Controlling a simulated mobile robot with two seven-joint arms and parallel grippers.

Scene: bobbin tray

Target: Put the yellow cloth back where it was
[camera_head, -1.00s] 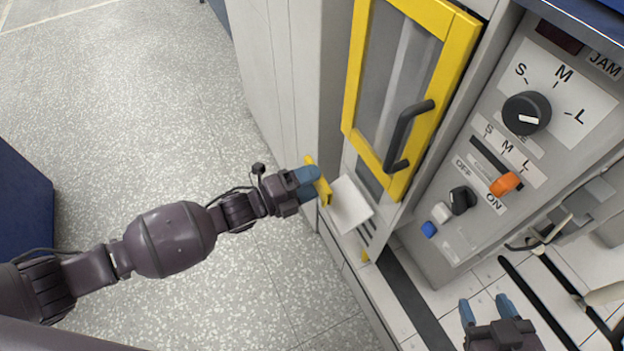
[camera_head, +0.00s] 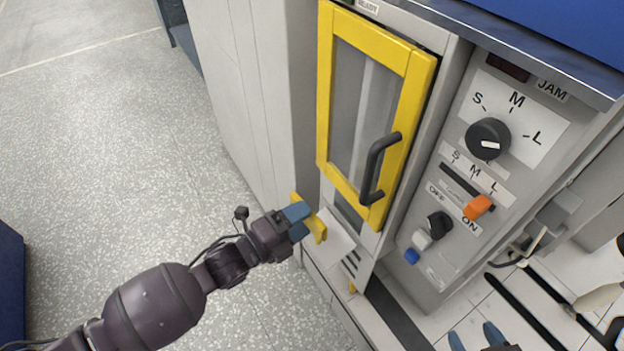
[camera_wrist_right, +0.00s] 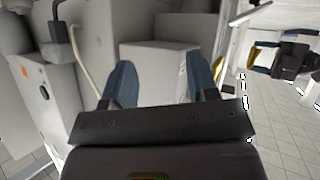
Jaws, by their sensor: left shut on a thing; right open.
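A yellow piece (camera_head: 318,229), which looks like the folded yellow cloth, is in my left gripper (camera_head: 298,221). The gripper's blue fingers are shut on it. It is beside a white flap or plate (camera_head: 336,235) below the yellow-framed door; I cannot tell whether they touch. In the right wrist view, a small yellow patch (camera_wrist_right: 262,70) shows at the right beside a dark arm part. My right gripper (camera_head: 473,337) is at the bottom edge of the head view, open and empty. In the right wrist view its two blue fingers (camera_wrist_right: 160,85) are apart.
The yellow-framed door (camera_head: 325,90) with a black handle (camera_head: 380,168) is closed. Right of it is a control panel with a black dial (camera_head: 488,139), an orange slider (camera_head: 477,207) and small buttons. Open speckled floor (camera_head: 100,150) lies at the left.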

